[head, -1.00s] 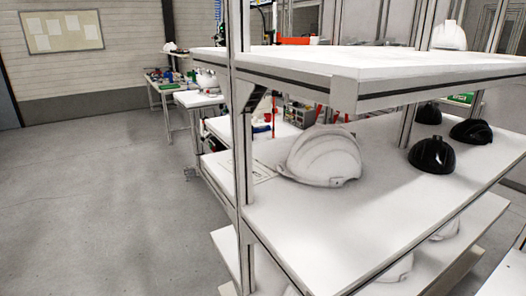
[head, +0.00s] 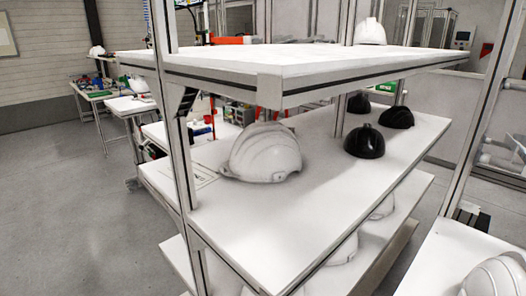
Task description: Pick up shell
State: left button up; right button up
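A large white helmet shell (head: 264,153) sits on the middle shelf (head: 310,205) of a metal rack, near its left end. Three black shells stand further back on the same shelf, the nearest one (head: 364,142) apart from the white shell. Another black shell (head: 397,117) is behind it to the right. A white shell (head: 370,32) is on the top shelf. More white shells show partly on the lower shelf, such as one (head: 343,250) half hidden by the middle shelf. A white shell (head: 496,277) is cut off at the lower right. Neither gripper is in view.
The rack's front post (head: 182,130) and top shelf (head: 270,65) stand close in front. Another white surface (head: 450,255) is at the lower right. Workbenches (head: 130,105) stand at the back left. Grey floor (head: 60,200) is open at the left.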

aim_at(265, 152)
jog(key=i+j+z, duration=0.1)
jog(key=j+z, duration=0.2)
jog(key=j, duration=0.2)
jog(key=j+z, duration=0.3)
jog(key=j, duration=0.2)
jog(key=j+z, duration=0.35)
jog(key=j, duration=0.15)
jog(key=k+j+z, duration=0.1)
jog(key=j+z, duration=0.2)
jog(key=j, duration=0.2)
jog(key=k+j+z, duration=0.15)
jog(key=j+z, duration=0.15)
jog(key=j, duration=0.2)
jog(key=k+j+z, duration=0.15)
jog(key=j+z, duration=0.15)
jog(key=j, duration=0.15)
jog(key=k+j+z, duration=0.5)
jog(key=j+z, duration=0.15)
jog(key=j, duration=0.15)
